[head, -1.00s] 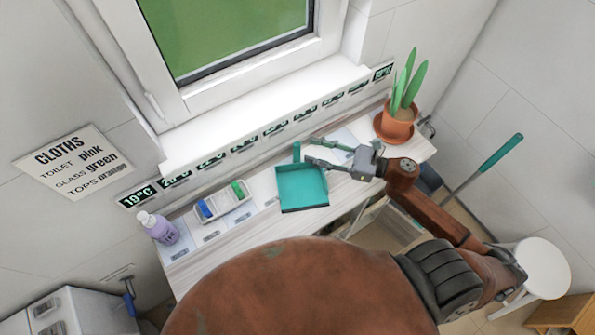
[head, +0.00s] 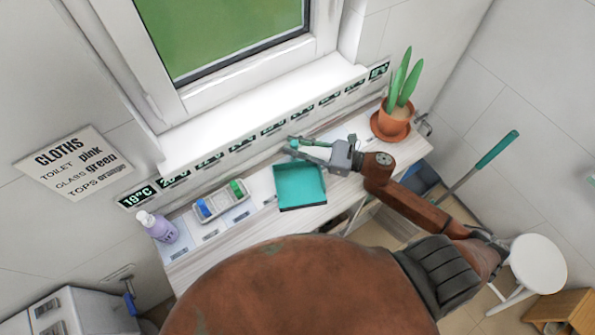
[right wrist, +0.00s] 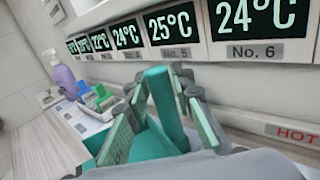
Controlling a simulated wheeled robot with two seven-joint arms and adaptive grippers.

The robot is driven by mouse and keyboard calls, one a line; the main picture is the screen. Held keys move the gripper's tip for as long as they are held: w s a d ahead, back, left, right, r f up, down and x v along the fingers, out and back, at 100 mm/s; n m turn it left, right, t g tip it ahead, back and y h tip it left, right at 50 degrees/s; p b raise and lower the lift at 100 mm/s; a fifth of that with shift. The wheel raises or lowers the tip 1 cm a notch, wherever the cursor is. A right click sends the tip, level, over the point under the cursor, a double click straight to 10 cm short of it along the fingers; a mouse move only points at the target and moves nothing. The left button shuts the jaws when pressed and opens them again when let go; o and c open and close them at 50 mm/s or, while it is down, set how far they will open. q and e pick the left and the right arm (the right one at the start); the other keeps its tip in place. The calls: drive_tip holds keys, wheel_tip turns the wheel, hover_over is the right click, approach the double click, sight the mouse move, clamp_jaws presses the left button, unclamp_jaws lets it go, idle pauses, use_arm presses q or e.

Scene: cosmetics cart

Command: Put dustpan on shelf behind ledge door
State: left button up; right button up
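The teal dustpan (head: 299,186) lies on the pale ledge (head: 237,231), its pan towards me and its handle towards the window wall. My right gripper (head: 293,147) is at the handle end, reaching in from the right. In the right wrist view the teal handle (right wrist: 166,106) stands between the two finger pads of my right gripper (right wrist: 163,100). The fingers are apart, one on each side of the handle, and do not look closed on it. My left gripper is not in view. I cannot make out the ledge door or the shelf behind it.
A potted plant (head: 393,121) stands at the ledge's right end. A holder with blue and green clips (head: 222,207) and a purple bottle (head: 157,227) stand to the left. A row of temperature labels (head: 242,144) runs along the back wall. A white stool (head: 538,262) stands at right.

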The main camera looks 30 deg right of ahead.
clamp_jaws()
idle(0.5)
